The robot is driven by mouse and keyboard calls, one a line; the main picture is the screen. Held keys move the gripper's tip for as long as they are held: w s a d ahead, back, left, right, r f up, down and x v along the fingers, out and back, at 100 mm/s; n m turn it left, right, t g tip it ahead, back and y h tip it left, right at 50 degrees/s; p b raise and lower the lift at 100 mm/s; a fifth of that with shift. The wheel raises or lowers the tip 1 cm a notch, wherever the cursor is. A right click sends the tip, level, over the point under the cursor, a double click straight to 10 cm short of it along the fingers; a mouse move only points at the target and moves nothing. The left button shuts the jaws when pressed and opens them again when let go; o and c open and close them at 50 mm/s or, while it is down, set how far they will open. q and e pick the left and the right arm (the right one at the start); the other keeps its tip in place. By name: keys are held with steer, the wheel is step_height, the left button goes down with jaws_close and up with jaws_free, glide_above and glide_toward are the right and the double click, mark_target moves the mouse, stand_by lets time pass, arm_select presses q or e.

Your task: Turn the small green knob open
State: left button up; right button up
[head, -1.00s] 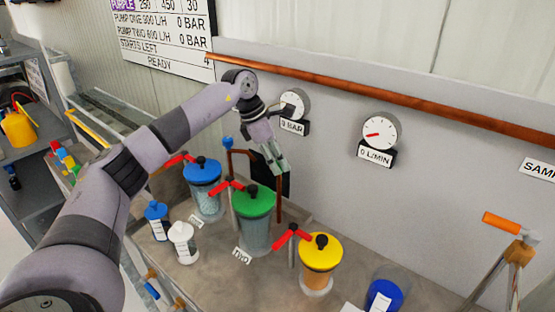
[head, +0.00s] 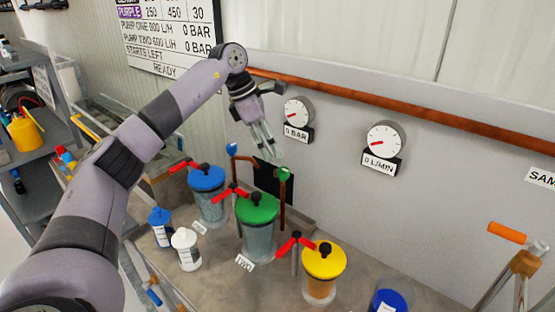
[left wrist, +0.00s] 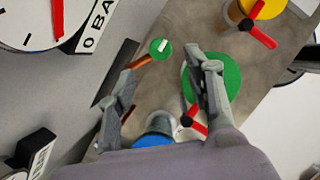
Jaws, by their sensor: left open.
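The small green knob (head: 285,173) sits on top of a copper pipe behind the large green-lidded canister (head: 258,224). In the left wrist view the small green knob (left wrist: 160,48) is a round green disc with a white mark, lying ahead of and between my finger directions. My left gripper (head: 270,153) points down, open and empty, just above and left of the knob in the head view. It appears apart from the knob. In the left wrist view the left gripper (left wrist: 166,75) has its two fingers spread wide. My right gripper is not in view.
A small blue knob (head: 232,149) tops a second pipe to the left. Red-handled valves stand by the blue-lidded (head: 208,193), green and yellow-lidded (head: 321,272) canisters. Two gauges (head: 298,113) hang on the wall behind. Small bottles (head: 186,249) stand in front.

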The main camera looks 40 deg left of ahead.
arm_select(q)
steer(key=v, duration=0.4)
steer(key=shift+r, duration=0.15)
stand_by(0.4)
